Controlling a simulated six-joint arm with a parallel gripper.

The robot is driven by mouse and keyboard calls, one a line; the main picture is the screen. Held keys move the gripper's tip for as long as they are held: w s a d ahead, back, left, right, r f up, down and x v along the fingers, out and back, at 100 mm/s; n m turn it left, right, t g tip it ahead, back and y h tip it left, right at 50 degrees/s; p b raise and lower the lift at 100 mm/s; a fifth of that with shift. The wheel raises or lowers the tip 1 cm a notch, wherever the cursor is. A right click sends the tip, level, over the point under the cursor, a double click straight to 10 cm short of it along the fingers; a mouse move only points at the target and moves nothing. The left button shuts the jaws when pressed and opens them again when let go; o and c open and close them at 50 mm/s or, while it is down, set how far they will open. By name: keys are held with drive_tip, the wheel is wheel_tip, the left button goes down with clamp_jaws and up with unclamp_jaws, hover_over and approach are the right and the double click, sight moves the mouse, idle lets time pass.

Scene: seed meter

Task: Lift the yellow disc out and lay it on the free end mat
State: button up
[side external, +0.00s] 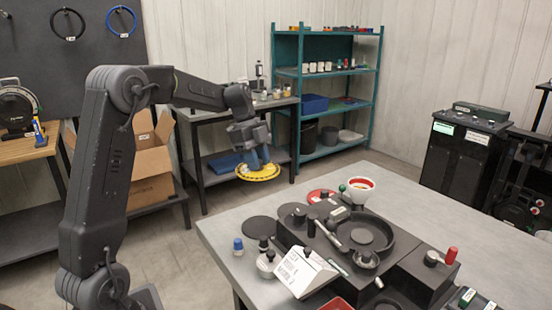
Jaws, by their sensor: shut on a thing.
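My gripper (255,160) is shut on the yellow disc (258,174). It holds the disc roughly level in the air, beyond the left back edge of the table in the picture. The disc has small marks around its rim. The dark seed meter (388,243) stands on the table, and its round recess appears empty. A dark round mat (259,230) lies bare at the left end of the table. A red disc (319,196) lies at the back of the table, partly hidden by parts of the meter. The fingertips are small and partly hidden.
A bowl with a red rim (360,188) stands at the back of the meter. A blue-capped bottle (238,246), small knobs and a white tilted label board (304,272) are near the front left. The grey table (455,222) is clear at the right back.

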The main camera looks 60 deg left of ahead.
sight(263, 228)
wheel_tip(263, 228, down, 18)
drive_tip(key=shift+r, duration=0.15)
idle(0.6)
drive_tip(key=shift+d+f, duration=0.1)
drive_tip(key=shift+f, duration=0.35)
idle(0.7)
drive_tip(key=o, duration=1.3)
drive_tip(key=shift+r, duration=3)
